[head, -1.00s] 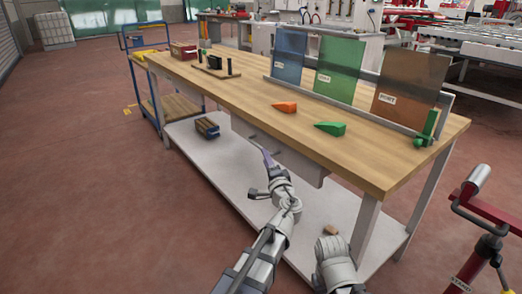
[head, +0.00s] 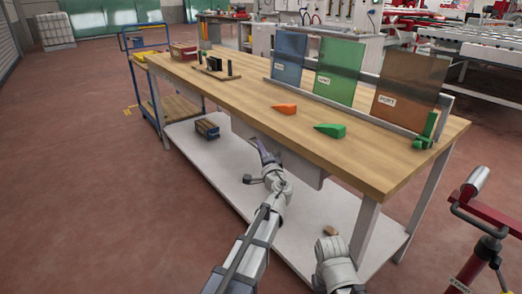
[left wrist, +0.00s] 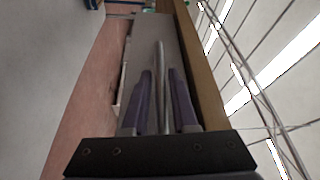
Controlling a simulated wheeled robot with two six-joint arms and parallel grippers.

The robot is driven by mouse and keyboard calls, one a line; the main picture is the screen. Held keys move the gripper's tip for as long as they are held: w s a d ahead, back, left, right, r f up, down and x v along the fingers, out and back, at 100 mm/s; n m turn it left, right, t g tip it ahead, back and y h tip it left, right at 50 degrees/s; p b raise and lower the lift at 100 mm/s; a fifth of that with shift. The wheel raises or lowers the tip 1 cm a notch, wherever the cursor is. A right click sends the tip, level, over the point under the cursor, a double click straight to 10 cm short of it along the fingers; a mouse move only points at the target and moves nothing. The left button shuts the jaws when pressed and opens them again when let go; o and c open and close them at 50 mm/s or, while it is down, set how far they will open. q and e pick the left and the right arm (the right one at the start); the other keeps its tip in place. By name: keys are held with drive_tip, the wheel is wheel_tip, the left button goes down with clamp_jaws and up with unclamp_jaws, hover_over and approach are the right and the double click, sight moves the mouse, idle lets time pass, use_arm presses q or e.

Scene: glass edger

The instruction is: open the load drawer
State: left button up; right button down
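The load drawer (head: 309,171) is a pale box under the wooden workbench top, and it looks closed. My left gripper (head: 262,147) is at the drawer front, partly covering it in the head view. In the left wrist view its two purple fingers (left wrist: 161,88) are apart. A thin grey bar, seemingly the drawer handle (left wrist: 160,62), runs between them. A narrow gap shows beside the bar, so the fingers do not look closed on it.
The workbench (head: 235,92) carries coloured glass panes (head: 340,68), an orange wedge (head: 285,108) and a green wedge (head: 329,130). Its lower shelf (head: 215,165) holds a dark box (head: 207,129) and a small brown block (head: 330,230). A red stand (head: 485,225) is at right. Floor is clear at left.

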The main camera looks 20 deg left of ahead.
use_arm(q)
clamp_jaws()
idle(1.1)
